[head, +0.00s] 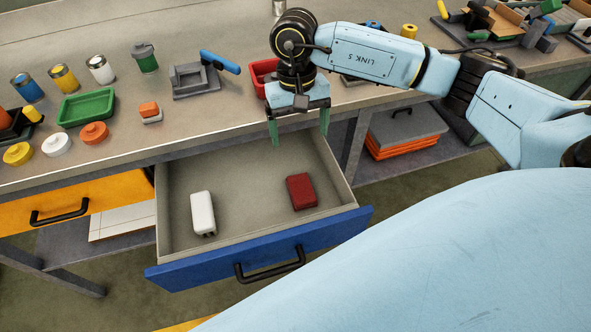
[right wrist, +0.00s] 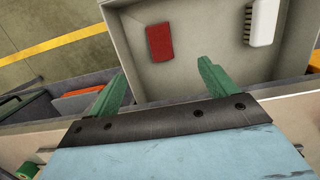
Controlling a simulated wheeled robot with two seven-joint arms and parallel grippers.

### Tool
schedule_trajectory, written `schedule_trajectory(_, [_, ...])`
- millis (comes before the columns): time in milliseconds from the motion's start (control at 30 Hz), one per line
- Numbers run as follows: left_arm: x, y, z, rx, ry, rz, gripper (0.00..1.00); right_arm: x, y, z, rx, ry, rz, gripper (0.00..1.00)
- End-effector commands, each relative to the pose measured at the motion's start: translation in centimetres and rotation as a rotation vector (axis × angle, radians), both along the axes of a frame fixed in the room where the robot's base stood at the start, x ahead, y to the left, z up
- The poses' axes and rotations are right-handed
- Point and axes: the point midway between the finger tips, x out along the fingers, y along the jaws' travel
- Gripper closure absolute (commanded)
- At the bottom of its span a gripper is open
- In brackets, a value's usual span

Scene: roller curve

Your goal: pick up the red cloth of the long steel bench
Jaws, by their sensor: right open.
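The long steel bench (head: 200,115) runs across the head view, with an open blue-fronted drawer (head: 265,257) below it. A small red folded block, which looks like the red cloth (head: 302,191), lies in the drawer's right part; it also shows in the right wrist view (right wrist: 159,42). My right gripper (head: 298,138) is open and empty, pointing down over the drawer's back edge. Its green fingers are apart from the red cloth, which lies nearer the drawer front. In the right wrist view the gripper (right wrist: 168,85) has nothing between its fingers. My left gripper is not in view.
A white brush-like block (head: 203,213) lies left of the red cloth in the drawer. On the bench stand a green tray (head: 86,108), a red bin (head: 262,77), several cans and lids. The drawer floor between the two blocks is clear.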

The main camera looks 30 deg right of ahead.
Motion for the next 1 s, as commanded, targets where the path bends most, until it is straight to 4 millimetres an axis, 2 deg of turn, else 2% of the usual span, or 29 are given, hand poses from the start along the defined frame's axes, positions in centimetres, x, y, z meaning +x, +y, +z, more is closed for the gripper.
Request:
schedule_trajectory(33, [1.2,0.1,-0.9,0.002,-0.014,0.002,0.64,0.0,0.0,-2.0,0.001,0.0,0.0,0.15])
schedule_trajectory(167, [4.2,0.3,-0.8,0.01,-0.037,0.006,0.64,0.0,0.0,-5.4,0.001,0.001,0.0,0.15])
schedule_trajectory(300, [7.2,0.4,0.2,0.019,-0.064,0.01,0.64,0.0,0.1,-9.6,0.002,0.001,-0.001,0.15])
schedule_trajectory(400, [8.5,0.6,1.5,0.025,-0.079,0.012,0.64,0.0,0.1,-11.7,0.002,0.001,-0.001,0.15])
schedule_trajectory(600, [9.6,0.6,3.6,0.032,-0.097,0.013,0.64,0.0,0.1,-13.8,0.003,-0.001,-0.001,0.15])
schedule_trajectory(767, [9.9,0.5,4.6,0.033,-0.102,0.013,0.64,-0.1,0.1,-14.7,0.002,0.002,-0.001,0.15])
schedule_trajectory(1000, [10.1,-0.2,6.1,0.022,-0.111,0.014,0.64,-0.4,0.0,-17.1,0.003,0.002,-0.001,0.15])
